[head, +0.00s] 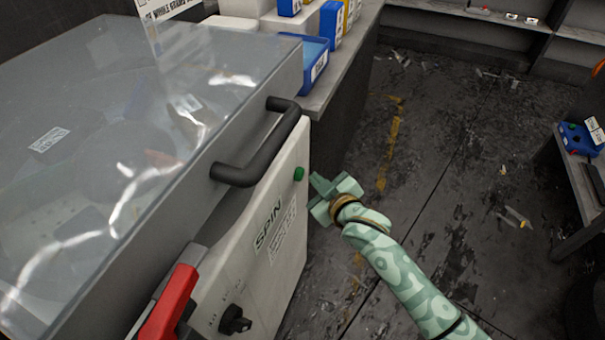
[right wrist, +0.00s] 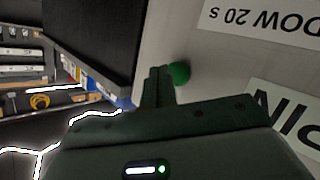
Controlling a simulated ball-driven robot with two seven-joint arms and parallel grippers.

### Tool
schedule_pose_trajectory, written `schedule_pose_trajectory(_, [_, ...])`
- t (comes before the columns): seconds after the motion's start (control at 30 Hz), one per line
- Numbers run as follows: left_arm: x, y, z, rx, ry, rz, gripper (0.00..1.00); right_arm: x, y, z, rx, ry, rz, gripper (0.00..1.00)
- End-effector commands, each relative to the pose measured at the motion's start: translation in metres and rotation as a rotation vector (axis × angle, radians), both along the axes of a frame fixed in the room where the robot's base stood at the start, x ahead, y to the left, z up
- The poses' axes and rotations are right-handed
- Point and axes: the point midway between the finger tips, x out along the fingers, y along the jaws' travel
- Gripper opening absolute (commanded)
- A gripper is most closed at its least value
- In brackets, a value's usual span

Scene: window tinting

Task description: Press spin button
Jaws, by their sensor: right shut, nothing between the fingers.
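The green spin button (head: 299,174) is on the white front panel (head: 285,240) of a machine, near the panel's upper right corner and above the "SPIN" label (head: 268,226). My right gripper (head: 316,183) is shut and empty, with its fingertips just right of the button. In the right wrist view, the shut fingers (right wrist: 158,85) are close beside the green button (right wrist: 179,73). I cannot tell whether they touch it. My left gripper is not in view.
The machine has a clear lid (head: 120,120) with a dark handle (head: 260,145). A red lever (head: 170,302) and a black knob (head: 234,320) are on its front. A counter with a blue bin (head: 314,62) stands behind. The floor at right is mostly open.

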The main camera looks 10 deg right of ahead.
Motion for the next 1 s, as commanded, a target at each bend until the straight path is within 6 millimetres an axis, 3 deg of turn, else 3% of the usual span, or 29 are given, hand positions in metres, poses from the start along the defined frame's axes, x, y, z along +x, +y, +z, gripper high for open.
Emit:
schedule_pose_trajectory(0.53, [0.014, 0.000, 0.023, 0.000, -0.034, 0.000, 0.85, -0.026, -0.038, 0.003, -0.002, -0.002, -0.001, 0.00])
schedule_pose_trajectory(1.0, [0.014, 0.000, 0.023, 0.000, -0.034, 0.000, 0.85, -0.028, -0.042, 0.000, -0.001, 0.000, 0.000, 0.00])
